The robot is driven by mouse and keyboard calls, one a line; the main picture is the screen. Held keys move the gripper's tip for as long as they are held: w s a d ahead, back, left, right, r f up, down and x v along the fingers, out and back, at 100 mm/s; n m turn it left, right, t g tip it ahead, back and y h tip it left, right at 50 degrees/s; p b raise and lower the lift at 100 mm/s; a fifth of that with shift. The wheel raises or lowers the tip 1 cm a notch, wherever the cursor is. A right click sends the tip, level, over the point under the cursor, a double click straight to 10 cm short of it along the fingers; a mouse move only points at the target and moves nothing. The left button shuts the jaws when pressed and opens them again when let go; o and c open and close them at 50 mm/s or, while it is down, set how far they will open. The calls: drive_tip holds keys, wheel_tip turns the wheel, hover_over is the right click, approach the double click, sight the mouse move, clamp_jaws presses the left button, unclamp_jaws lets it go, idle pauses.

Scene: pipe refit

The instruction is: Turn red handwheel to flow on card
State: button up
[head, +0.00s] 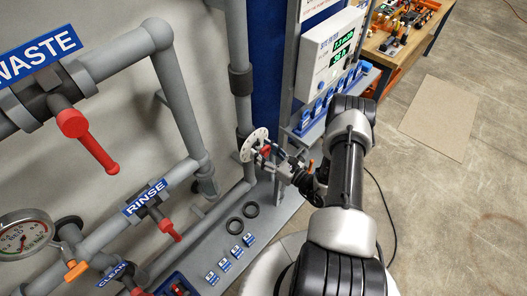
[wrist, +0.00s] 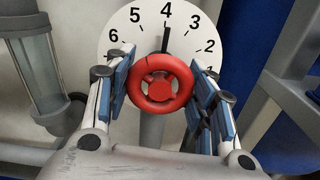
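The red handwheel (wrist: 162,85) sits in front of a round white dial (wrist: 122,38) numbered around its rim. The dial's black pointer (wrist: 166,40) points up, at about 4. My gripper (wrist: 161,80) has one blue-padded finger at each side of the wheel, and both pads meet its rim with no clear gap. In the head view the dial (head: 250,143) stands at the pipe beside the bench, with my gripper (head: 273,153) at it. The wheel is mostly hidden there. A wall box with a green display (head: 342,45) stands behind; its text is too small to read surely.
Grey pipes with red levers (head: 90,140) and a pressure gauge (head: 24,236) stand on the left. A grey bench (head: 205,255) carries black rings and blue-white tags. A glass tube (wrist: 45,70) is left of the wheel, and a grey frame bar (wrist: 290,95) is right.

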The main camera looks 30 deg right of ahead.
drive_tip(key=c, duration=0.5)
drive_tip(key=shift+o, duration=0.2)
drive_tip(key=shift+m, duration=0.5)
drive_tip(key=o, duration=1.1)
drive_tip(key=shift+d, duration=0.1)
drive_tip(key=v, duration=1.2)
drive_tip(key=shift+r, duration=0.1)
